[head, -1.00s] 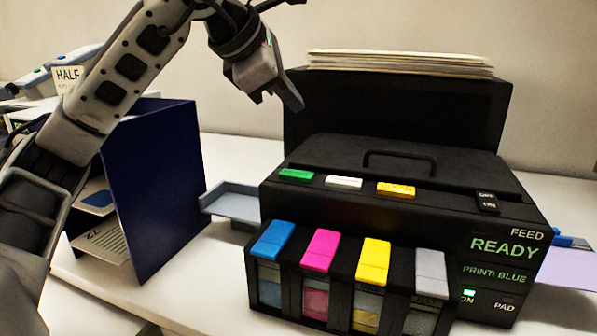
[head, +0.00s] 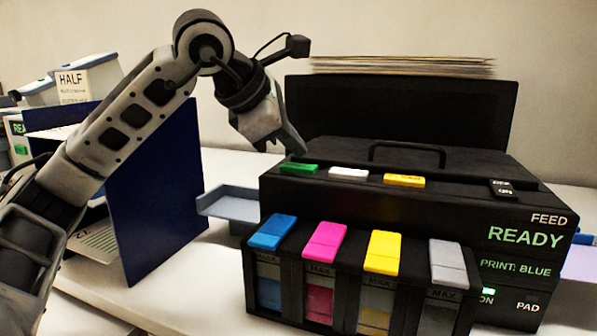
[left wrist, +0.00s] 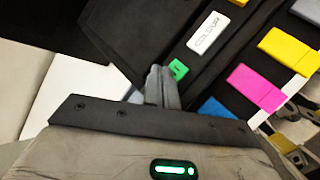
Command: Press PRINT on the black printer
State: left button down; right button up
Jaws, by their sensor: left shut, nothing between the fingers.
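The black printer (head: 380,205) stands on the table at the right of the head view. Its front reads READY and PRINT: BLUE. A green button (head: 299,169), a white button (head: 348,173) and a yellow button (head: 404,180) line its top edge. In the left wrist view the white button (left wrist: 207,33) reads COLOUR; lettering on the green button (left wrist: 178,69) is mostly hidden. My left gripper (head: 298,150) is shut and empty, its tips just behind and above the green button. I cannot tell whether they touch it.
Blue, magenta, yellow and grey ink tabs (head: 325,242) stick out in front of the buttons. A carrying handle (head: 406,146) rises on the lid. A grey tray (head: 228,202) juts from the printer's left side. A dark blue panel (head: 155,195) stands left of it.

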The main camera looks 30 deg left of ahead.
dwell(1.0)
dwell(0.8)
pick_arm(q)
jog(key=shift+f+b, duration=0.35)
jog(key=shift+f, duration=0.05)
